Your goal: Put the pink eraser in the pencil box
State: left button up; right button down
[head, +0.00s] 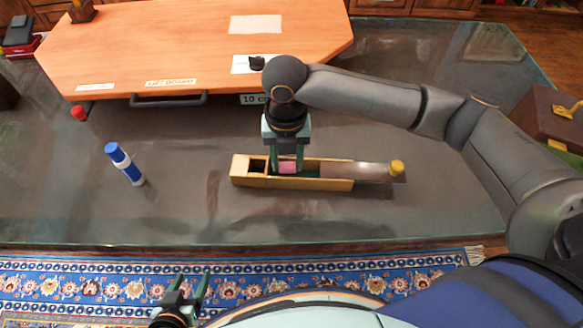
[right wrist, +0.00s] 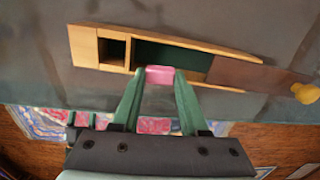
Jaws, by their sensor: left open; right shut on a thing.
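The pencil box (head: 330,184) is a long wooden box on the dark table, with a small square compartment at its left end and a long green-lined one. Its lid (head: 360,172) is slid out to the right and has a yellow knob. My right gripper (head: 287,170) is shut on the pink eraser (head: 287,167), over the long compartment in the head view. In the right wrist view the eraser (right wrist: 160,75) sits between the fingertips, overlapping the box's near edge; its height above the box is hard to tell. My left gripper (head: 190,290) is open and empty, over the rug.
An orange lift board (head: 190,50) with a dark handle lies behind. A brown box with a yellow clasp (head: 555,115) is at the right. The table's front left is clear.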

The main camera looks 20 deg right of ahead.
aim_at(292, 167)
jog(key=shift+w+d+f, duration=0.25)
jog(key=shift+d+f, duration=0.05)
jog(key=shift+f, duration=0.2)
jog(key=f, duration=0.3)
jog(key=shift+w+d, duration=0.15)
jog(key=shift+d, duration=0.2)
jog(key=shift+f, duration=0.4)
jog(key=shift+f, duration=0.15)
jog(key=shift+c, duration=2.2)
grip_release()
notch_tip(292, 167, up, 12)
jog(key=p, duration=0.1)
jog(key=shift+r, duration=0.2)
jog(key=shift+a, duration=0.1)
